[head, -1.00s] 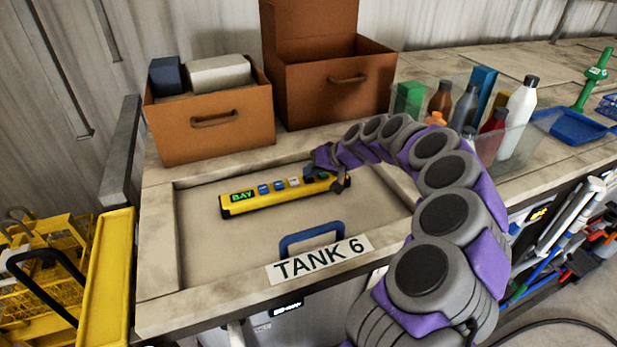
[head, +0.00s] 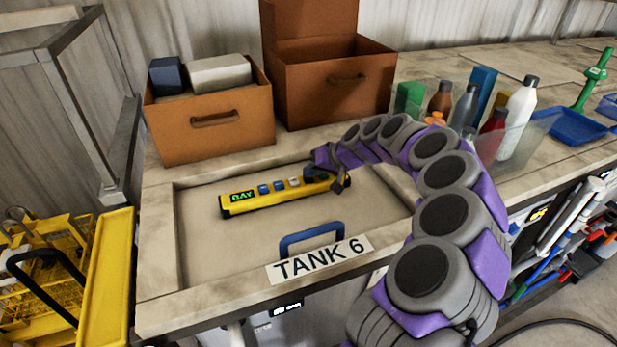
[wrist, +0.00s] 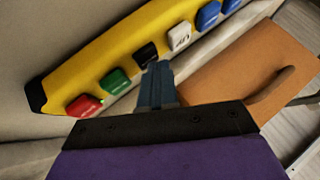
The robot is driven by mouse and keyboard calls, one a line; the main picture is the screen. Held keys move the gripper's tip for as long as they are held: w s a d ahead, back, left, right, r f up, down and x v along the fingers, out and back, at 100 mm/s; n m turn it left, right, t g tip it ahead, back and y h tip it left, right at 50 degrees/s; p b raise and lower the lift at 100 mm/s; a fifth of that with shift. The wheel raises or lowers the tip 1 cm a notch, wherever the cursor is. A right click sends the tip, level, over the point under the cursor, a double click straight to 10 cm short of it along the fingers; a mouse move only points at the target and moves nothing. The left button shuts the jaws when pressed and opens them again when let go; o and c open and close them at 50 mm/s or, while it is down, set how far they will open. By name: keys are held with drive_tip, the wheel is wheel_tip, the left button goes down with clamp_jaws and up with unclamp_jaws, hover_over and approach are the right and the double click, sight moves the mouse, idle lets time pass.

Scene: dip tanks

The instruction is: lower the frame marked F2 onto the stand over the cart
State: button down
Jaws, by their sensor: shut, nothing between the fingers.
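A yellow control box (head: 285,193) with a small green BAY display and a row of buttons lies on the TANK 6 top. My gripper (head: 340,183) is shut and empty at its right end. In the wrist view the closed fingertips (wrist: 156,72) are at the black button (wrist: 146,53), touching or just above it. The green button (wrist: 114,81) and white button (wrist: 180,36) lie either side. A grey open metal framework (head: 112,120) stands at the upper left, beside and above the yellow cart (head: 105,275). No F2 marking is readable on it.
Two brown boxes (head: 212,140) stand behind the control box. A clear bin of bottles (head: 515,125) is to the right of my arm. A blue handle (head: 310,238) rises from the tank's front. Yellow wire racks (head: 40,265) sit at lower left.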

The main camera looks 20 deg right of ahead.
sight(312, 179)
drive_tip(key=shift+r, duration=0.15)
drive_tip(key=shift+r+p, duration=0.3)
drive_tip(key=shift+r, duration=0.45)
drive_tip(key=shift+r+p, duration=1)
drive_tip(key=shift+r, duration=1.45)
